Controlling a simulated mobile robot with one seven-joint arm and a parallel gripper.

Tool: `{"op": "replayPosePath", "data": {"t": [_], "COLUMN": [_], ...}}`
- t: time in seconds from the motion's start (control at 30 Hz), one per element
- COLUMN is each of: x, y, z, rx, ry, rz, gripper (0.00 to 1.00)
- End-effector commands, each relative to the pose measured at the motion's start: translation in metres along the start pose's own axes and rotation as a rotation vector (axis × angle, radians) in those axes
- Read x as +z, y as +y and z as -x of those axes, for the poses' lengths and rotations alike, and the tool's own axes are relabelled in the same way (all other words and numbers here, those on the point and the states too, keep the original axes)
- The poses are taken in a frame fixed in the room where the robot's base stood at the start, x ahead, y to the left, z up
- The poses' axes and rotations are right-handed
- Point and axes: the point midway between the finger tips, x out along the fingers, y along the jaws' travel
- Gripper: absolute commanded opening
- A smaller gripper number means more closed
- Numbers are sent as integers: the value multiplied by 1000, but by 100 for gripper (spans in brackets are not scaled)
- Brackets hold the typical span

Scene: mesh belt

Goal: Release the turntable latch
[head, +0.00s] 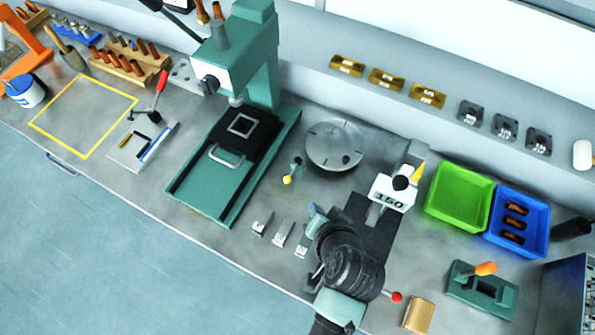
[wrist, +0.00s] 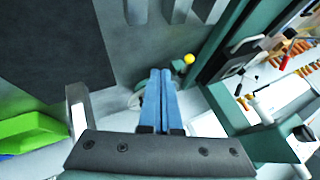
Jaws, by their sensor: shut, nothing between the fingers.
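The turntable (head: 334,138) is a round grey disc with dark slots and a dark hole, lying on the bench. At its left is a small green latch (head: 297,165) with a yellow knob (head: 287,180). My gripper (head: 312,213) is in front of the turntable, on the near side and apart from the latch as far as I can tell. In the wrist view its blue fingers (wrist: 160,72) are pressed together with nothing between them. The yellow knob (wrist: 189,59) shows just right of the fingertips. The fingers partly hide the latch and turntable there.
A green press (head: 240,150) stands left of the latch. Small metal blocks (head: 281,234) lie near my gripper. A gauge marked 150 (head: 392,192) stands to the right, above a dark mat (head: 378,242). Green (head: 459,222) and blue (head: 543,213) bins are farther right.

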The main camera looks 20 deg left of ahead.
Motion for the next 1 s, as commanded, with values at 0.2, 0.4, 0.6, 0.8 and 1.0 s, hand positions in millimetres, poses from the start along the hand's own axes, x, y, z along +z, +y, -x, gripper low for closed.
{"op": "replayPosePath", "data": {"t": [0.2, 0.4, 0.6, 0.8, 1.0], "x": [0, -1, -4, -4, -4], "y": [0, 0, -27, -37, -37], "z": [-40, -72, -80, -86, -87], "rx": [-1, 0, 0, 1, 1], "ry": [-3, -1, 0, 1, 1], "rz": [0, 1, 2, 0, 0], "gripper": [0, 0, 0, 0, 0]}}
